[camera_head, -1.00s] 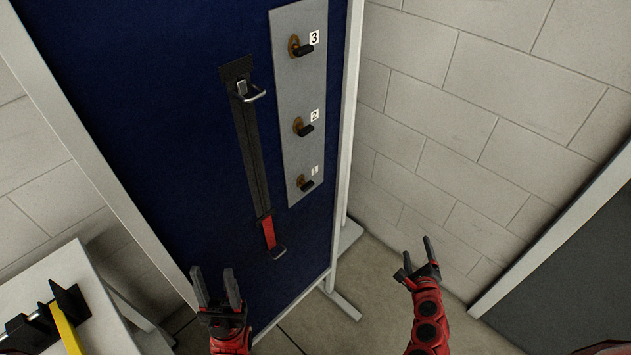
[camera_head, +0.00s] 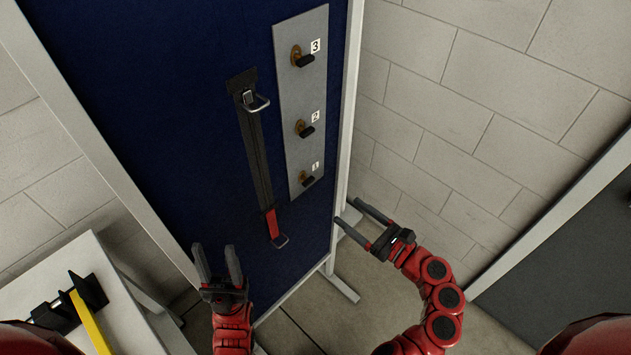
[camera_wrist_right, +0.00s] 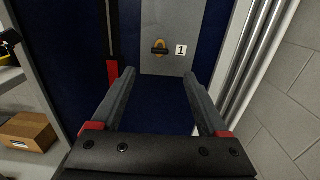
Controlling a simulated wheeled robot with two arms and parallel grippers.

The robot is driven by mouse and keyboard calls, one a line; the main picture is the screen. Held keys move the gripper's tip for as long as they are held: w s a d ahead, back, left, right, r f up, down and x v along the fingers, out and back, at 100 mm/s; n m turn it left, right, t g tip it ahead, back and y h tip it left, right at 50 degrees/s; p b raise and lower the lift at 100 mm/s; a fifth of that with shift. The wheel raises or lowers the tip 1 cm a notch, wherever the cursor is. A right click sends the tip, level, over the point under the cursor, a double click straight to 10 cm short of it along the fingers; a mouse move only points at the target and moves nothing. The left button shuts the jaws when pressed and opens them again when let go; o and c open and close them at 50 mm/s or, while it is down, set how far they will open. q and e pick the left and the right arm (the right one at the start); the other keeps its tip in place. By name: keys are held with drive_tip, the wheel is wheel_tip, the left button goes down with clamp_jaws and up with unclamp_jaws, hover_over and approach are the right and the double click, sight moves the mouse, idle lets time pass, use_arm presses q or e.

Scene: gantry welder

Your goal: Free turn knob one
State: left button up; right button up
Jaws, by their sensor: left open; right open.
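Knob one (camera_head: 307,179) is a small dark handle on a brass base, beside the label "1", lowest on a grey plate (camera_head: 291,158) on the blue panel. In the right wrist view the knob (camera_wrist_right: 160,49) shows ahead, beyond the fingertips, its handle about level. My right gripper (camera_head: 349,216) is open and empty, below and to the right of the knob, apart from it; its two fingers also show in the right wrist view (camera_wrist_right: 160,85). My left gripper (camera_head: 215,250) is open and empty at the lower left, in front of the blue panel.
Knobs two (camera_head: 305,129) and three (camera_head: 303,58) sit above on the same plate. A black and red strap or lever (camera_head: 258,155) hangs left of the plate. The panel's pale frame post (camera_head: 345,120) stands close to the right gripper. A white table (camera_head: 125,310) stands lower left.

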sight(311, 182)
drive_tip(key=shift+p+x, duration=1.65)
drive_tip(key=shift+x, duration=4.8)
drive_tip(key=shift+f, duration=0.15)
clamp_jaws()
